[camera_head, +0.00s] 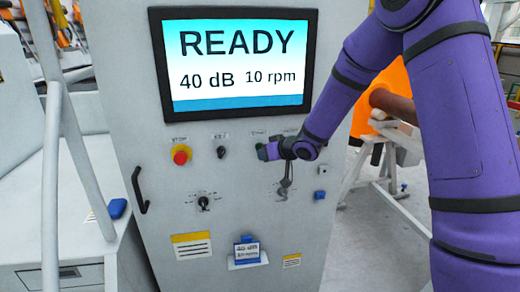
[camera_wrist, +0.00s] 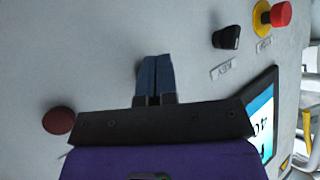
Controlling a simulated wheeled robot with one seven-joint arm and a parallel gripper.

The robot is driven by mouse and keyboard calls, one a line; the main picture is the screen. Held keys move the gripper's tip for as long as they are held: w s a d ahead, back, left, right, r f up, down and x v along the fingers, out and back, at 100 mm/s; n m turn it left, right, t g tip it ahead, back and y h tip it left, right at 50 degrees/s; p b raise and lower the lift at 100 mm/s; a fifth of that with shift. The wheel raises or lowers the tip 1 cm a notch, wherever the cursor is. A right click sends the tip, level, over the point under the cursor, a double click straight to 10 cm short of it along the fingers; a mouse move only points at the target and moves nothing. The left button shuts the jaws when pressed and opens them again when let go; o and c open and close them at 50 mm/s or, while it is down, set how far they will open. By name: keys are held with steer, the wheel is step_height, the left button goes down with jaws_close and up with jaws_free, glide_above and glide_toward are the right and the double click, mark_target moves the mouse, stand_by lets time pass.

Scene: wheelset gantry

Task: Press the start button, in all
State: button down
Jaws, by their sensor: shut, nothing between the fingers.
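The control cabinet (camera_head: 235,225) has a screen (camera_head: 240,62) reading "READY", "40 dB" and "10 rpm". My gripper (camera_head: 266,152) is at the button row, right of the key switch (camera_head: 221,152), under a small label that seems to read "START". In the wrist view, my gripper (camera_wrist: 155,75) has its two blue fingers together, pointing at the panel, with nothing visible between them. The start button itself seems hidden behind the fingertips. I cannot tell whether they touch it.
A red stop button on a yellow ring (camera_head: 181,155) is at the row's left; it also shows in the wrist view (camera_wrist: 280,14). A dark red button (camera_wrist: 58,120) is on the other side of my fingers. A selector (camera_head: 204,202) and a black handle (camera_head: 139,190) sit nearby.

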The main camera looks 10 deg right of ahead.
steer(key=shift+w, duration=0.15)
steer(key=shift+w, duration=0.3)
steer(key=shift+w, duration=0.4)
stand_by(0.8)
steer(key=shift+s, duration=0.85)
steer(key=shift+s+a, duration=0.1)
steer(key=shift+s, duration=2.4)
